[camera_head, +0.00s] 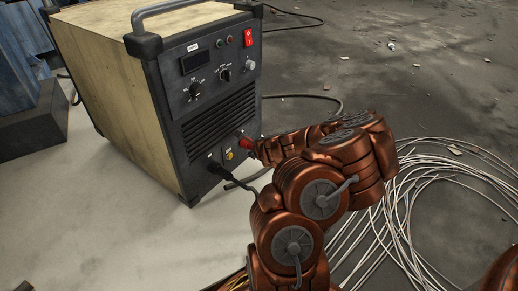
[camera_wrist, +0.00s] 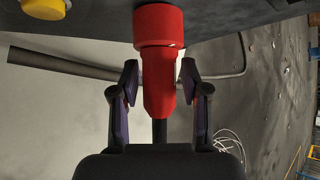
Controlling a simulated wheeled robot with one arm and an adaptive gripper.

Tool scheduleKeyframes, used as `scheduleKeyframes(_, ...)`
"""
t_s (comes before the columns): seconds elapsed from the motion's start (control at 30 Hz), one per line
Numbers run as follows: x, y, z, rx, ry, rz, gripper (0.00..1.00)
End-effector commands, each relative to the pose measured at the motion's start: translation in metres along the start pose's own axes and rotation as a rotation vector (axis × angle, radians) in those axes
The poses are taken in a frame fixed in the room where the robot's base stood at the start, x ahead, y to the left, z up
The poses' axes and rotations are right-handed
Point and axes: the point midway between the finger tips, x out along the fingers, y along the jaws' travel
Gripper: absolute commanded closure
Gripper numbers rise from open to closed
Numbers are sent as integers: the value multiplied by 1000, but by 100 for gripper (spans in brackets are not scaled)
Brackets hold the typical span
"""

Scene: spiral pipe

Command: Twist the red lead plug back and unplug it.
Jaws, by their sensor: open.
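The red lead plug (camera_wrist: 158,75) sits in its socket low on the front panel of the machine (camera_head: 215,85). In the wrist view it fills the upper middle, with its wide collar against the panel and a dark lead below it. In the head view its red end (camera_head: 244,143) shows at the panel, partly hidden by my arm. My gripper (camera_wrist: 160,82) is open, with one finger on each side of the plug's narrower body. Gaps show between the fingers and the plug. The fingers are hidden in the head view.
A yellow socket (camera_head: 229,155) and a black plug (camera_head: 215,168) with its lead are beside the red plug. A red switch (camera_head: 248,38) and knobs are higher on the panel. Coiled wire (camera_head: 420,205) lies on the floor at right. A dark cable runs behind the plug.

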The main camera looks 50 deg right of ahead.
Motion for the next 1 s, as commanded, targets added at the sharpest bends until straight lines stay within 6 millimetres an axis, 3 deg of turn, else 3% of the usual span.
scheduleKeyframes(1.0,-2,-1,2,107,-2,136,54)
